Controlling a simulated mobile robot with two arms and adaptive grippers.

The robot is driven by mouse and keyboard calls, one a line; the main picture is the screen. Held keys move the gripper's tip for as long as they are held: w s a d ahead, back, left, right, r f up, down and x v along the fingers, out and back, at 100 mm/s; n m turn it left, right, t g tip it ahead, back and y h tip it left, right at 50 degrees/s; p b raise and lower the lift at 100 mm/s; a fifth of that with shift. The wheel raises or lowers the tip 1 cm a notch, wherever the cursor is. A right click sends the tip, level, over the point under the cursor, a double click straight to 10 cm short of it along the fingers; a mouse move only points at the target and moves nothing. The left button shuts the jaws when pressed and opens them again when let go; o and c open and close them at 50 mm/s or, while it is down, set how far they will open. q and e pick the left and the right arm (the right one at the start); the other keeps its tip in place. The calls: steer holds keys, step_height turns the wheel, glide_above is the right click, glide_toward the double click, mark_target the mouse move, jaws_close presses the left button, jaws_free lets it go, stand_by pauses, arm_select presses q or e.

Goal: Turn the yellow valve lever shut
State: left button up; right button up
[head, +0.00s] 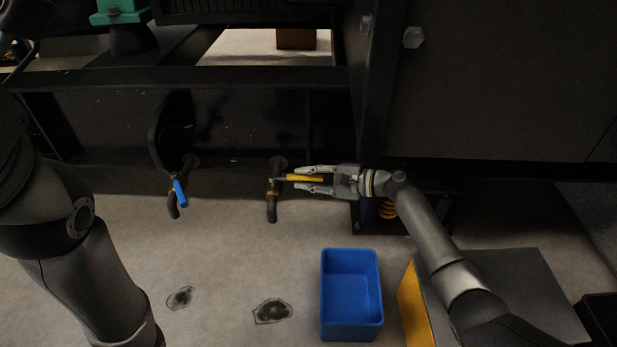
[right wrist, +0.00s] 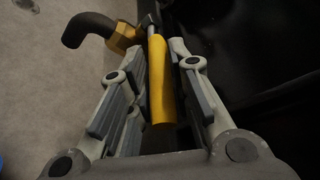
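The yellow valve lever (head: 305,178) sticks out to the right from a brass valve (head: 273,187) on the dark frame, crosswise to the black downward spout below it. My right gripper (head: 300,178) reaches in from the right, its two fingers on either side of the lever and spread wider than it. In the right wrist view the lever (right wrist: 161,80) lies between the open fingers (right wrist: 158,62), closer to the right one; contact is not clear. The brass valve body and black spout show beyond the fingertips. My left gripper is out of view; only part of that arm shows.
A second valve with a blue lever (head: 180,192) hangs to the left. A blue bin (head: 351,295) stands on the floor below, beside a grey-topped box with a yellow side (head: 415,308). Dark stains (head: 272,311) mark the floor. The black genset frame (head: 230,78) runs above the valves.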

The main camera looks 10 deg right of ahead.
steer(key=shift+o, duration=1.4)
steer(key=v, duration=1.2)
